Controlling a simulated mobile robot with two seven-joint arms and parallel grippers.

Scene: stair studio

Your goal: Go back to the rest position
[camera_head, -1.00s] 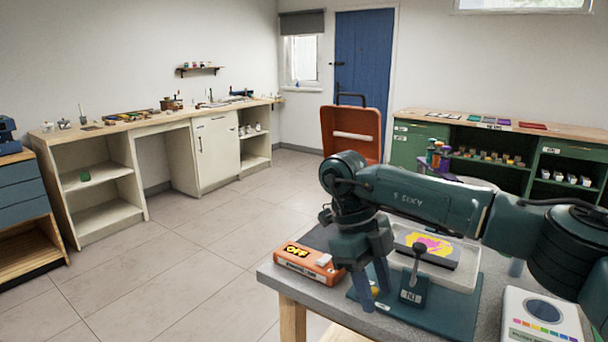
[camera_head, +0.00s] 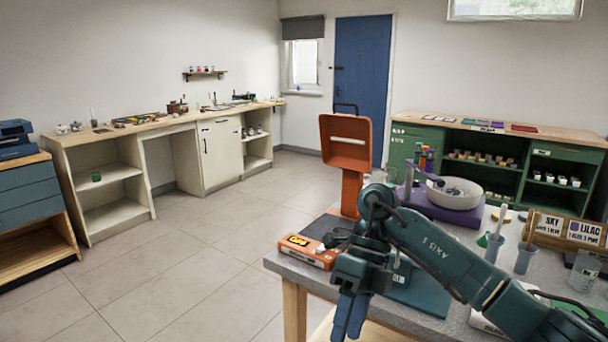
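My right arm comes in from the lower right. Its gripper (camera_head: 349,318) points down in front of the near left edge of the grey work table (camera_head: 318,222). The two blue fingers look close together, and nothing shows between them. The fingertips are near the bottom of the picture, and I cannot tell how wide the gap is. My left gripper is not in view.
On the table are an orange box (camera_head: 306,251), a tall orange stand (camera_head: 345,160), a white bowl (camera_head: 454,196) on a purple base, and a labelled wooden block (camera_head: 566,231). A green cabinet (camera_head: 403,143) stands behind. Floor at left is clear.

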